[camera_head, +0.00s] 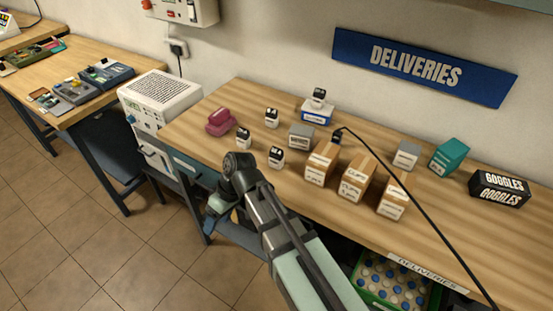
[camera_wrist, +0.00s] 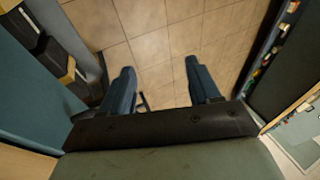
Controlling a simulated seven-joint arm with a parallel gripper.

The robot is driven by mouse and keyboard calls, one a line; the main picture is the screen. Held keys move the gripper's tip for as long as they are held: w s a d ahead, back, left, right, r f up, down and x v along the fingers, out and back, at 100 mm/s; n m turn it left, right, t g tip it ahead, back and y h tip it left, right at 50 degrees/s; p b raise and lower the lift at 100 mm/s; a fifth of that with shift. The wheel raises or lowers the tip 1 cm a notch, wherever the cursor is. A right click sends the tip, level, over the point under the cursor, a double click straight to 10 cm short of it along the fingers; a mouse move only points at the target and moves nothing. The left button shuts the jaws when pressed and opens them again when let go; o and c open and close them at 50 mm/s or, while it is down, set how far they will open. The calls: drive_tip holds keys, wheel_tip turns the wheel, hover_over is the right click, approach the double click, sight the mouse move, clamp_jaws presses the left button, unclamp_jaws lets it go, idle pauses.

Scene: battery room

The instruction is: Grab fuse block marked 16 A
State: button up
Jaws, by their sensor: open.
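Several small white blocks with black tops, which look like the fuse blocks, are on the deliveries table (camera_head: 460,225). One fuse block (camera_head: 272,118) is at the back left, one (camera_head: 243,139) at the left, and one (camera_head: 276,157) nearer the front edge. Another fuse block (camera_head: 319,96) sits on a blue and white box (camera_head: 317,112). Their markings are too small to read, so I cannot tell which is 16 A. My gripper (camera_wrist: 163,82) is open and empty, pointing down at floor tiles. In the head view it is low beside the table's front edge, partly hidden by my arm.
A maroon object (camera_head: 221,121) lies at the table's left end. Cardboard boxes (camera_head: 357,178), grey boxes (camera_head: 301,136), a teal box (camera_head: 449,156) and a goggles box (camera_head: 499,189) stand rightward. A black cable (camera_head: 413,203) crosses the table. A white cabinet (camera_head: 160,97) adjoins it.

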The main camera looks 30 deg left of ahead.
drive_tip(key=w+a+r+n+t, duration=0.1)
drive_tip(key=w+a+r, duration=0.1)
drive_tip(key=w+r, duration=0.3)
wheel_tip(320, 180, up, 15)
drive_tip(key=m+t+h, duration=0.1)
drive_tip(key=t+h, duration=0.1)
drive_tip(key=t, duration=0.1)
hover_over(278, 152)
drive_tip(key=f, duration=0.7)
drive_tip(key=shift+s+a+f, duration=0.2)
drive_tip(key=shift+a+f, duration=0.05)
drive_tip(key=shift+f, duration=0.05)
drive_tip(key=shift+w+d+f, duration=0.1)
drive_tip(key=shift+d+f, duration=0.1)
drive_tip(key=shift+f, duration=1.15)
drive_tip(key=shift+w+d+f, duration=0.1)
drive_tip(key=shift+d+f, duration=0.1)
drive_tip(key=shift+f, duration=1.1)
drive_tip(key=shift+c, duration=0.3)
drive_tip(key=c, duration=1)
drive_tip(key=shift+r, duration=0.1)
drive_tip(key=shift+c, duration=0.2)
